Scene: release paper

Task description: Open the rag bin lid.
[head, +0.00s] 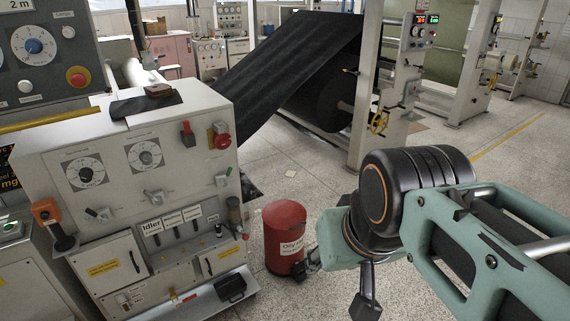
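The rag bin (282,251) is a red cylinder on the floor, right of the grey control cabinet, with a pale label on its front that reads "Oily" at the top. Its red lid (284,213) sits level on top and looks closed. My gripper (338,284) is to the right of the bin, lower than the lid. Its two dark fingers are spread apart with nothing seen between them. The left finger is close beside the bin's lower right side; I cannot tell whether it touches. My wrist hides part of the floor behind it.
The grey control cabinet (205,150) with knobs and switches stands left of the bin, with a low ledge (200,301) at its foot. A machine frame (366,95) with black sheet (275,65) stands behind. Speckled floor is open behind the bin.

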